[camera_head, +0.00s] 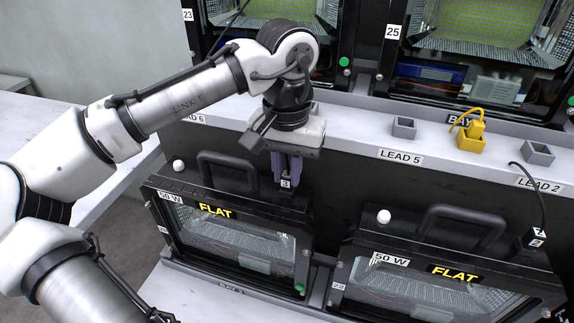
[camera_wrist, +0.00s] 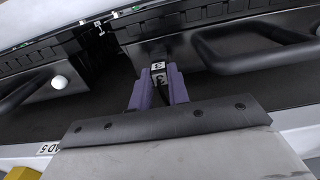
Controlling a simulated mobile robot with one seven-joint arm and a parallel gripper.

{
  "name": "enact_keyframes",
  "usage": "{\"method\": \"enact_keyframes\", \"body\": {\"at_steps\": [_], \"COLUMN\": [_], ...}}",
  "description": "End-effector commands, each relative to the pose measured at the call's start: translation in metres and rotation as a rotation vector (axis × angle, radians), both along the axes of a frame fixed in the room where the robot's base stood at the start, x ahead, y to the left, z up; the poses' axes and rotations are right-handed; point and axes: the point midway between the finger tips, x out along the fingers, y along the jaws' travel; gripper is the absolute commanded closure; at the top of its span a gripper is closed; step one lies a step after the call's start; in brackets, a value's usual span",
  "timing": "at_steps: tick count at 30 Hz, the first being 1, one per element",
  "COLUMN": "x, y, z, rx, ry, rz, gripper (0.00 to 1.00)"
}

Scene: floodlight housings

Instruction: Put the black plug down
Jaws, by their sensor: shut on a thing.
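The black plug (camera_head: 286,184) carries a white label with a 3 and hangs between the purple fingers of my gripper (camera_head: 287,168). My gripper is shut on it, in front of the dark panel and above the gap between two floodlight housings. In the wrist view the plug (camera_wrist: 158,70) shows at the tips of the fingers (camera_wrist: 158,86), label facing the camera. The left housing (camera_head: 232,235) and the right housing (camera_head: 445,270) are both marked 50 W and FLAT. Most of the plug's body and any cable are hidden by the fingers.
On the grey ledge stand an empty grey holder (camera_head: 404,127) by LEAD 5, a yellow holder (camera_head: 471,143) with a yellow plug (camera_head: 475,127), and another grey holder (camera_head: 538,153) by LEAD 2. The housings' handles (camera_head: 462,222) stick up.

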Motion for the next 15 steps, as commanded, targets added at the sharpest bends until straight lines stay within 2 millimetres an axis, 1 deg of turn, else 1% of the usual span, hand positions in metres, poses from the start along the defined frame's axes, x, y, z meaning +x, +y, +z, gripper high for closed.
{"method": "enact_keyframes", "body": {"at_steps": [2,3,7,15], "x": [0.0,0.0001,0.0001,0.0001], "y": [-0.0002,-0.0001,0.0,0.0], "z": [-0.0026,-0.0019,-0.0018,-0.0012], "rx": [-0.001,0.0,0.0,0.0], "ry": [0.0,0.0,0.0,0.0], "rz": [0.0,0.0,0.0,0.0], "gripper": [1.0,0.78,0.61,0.61]}}
